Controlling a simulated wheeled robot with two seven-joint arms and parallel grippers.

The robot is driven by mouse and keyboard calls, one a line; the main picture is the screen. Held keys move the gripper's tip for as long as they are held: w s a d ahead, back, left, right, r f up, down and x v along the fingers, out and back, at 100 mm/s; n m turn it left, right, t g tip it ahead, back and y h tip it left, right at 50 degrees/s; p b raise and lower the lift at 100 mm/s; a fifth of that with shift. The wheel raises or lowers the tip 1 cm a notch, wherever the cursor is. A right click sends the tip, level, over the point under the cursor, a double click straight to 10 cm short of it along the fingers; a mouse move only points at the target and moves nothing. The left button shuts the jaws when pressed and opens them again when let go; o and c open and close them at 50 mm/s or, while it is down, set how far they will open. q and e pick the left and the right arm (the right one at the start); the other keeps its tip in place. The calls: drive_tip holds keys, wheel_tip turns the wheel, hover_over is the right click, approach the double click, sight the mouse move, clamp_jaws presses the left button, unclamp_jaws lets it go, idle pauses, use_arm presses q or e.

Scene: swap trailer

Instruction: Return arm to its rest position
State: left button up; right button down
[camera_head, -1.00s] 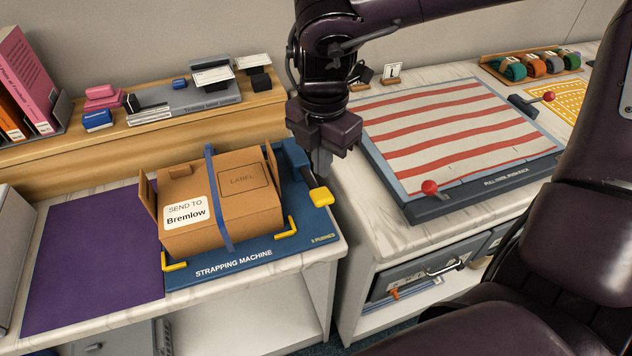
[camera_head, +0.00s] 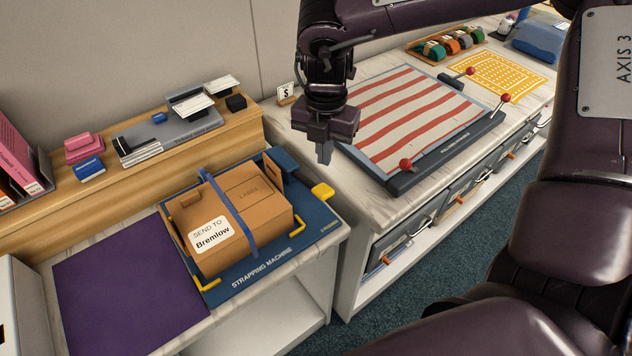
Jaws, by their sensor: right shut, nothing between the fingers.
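My right gripper (camera_head: 325,152) hangs from the arm that comes in from the right. It is shut and empty, pointing down, above the counter near the left edge of the striped board (camera_head: 418,118). It is apart from the strapping machine (camera_head: 318,222), which is to its lower left. A brown box (camera_head: 238,215) with a "SEND TO Bremlow" label sits on the machine with a blue strap (camera_head: 228,205) around it. The machine's yellow lever (camera_head: 322,190) shows at its right side. My left gripper is not in view.
A purple mat (camera_head: 128,275) lies left of the machine. A wooden shelf (camera_head: 120,185) behind holds stationery. Red-knobbed levers (camera_head: 405,165) stand at the striped board. Colored rolls (camera_head: 450,45) and a yellow grid mat (camera_head: 497,75) are at the back right. The floor (camera_head: 440,260) is clear between the counter and my arm.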

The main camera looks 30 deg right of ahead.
drive_tip(key=b, duration=0.3)
hover_over(323, 189)
wheel_tip(323, 189, down, 5)
drive_tip(key=shift+r, duration=0.15)
drive_tip(key=shift+f+b, duration=0.4)
drive_tip(key=shift+f, duration=0.2)
idle(1.1)
drive_tip(key=shift+f+b, duration=2.7)
drive_tip(key=shift+b, duration=0.05)
drive_tip(key=shift+r+p, duration=1.35)
drive_tip(key=shift+r, duration=0.85)
drive_tip(key=shift+r+p, duration=0.9)
drive_tip(key=shift+r, duration=0.55)
drive_tip(key=shift+r+p, duration=0.35)
drive_tip(key=shift+r, duration=0.25)
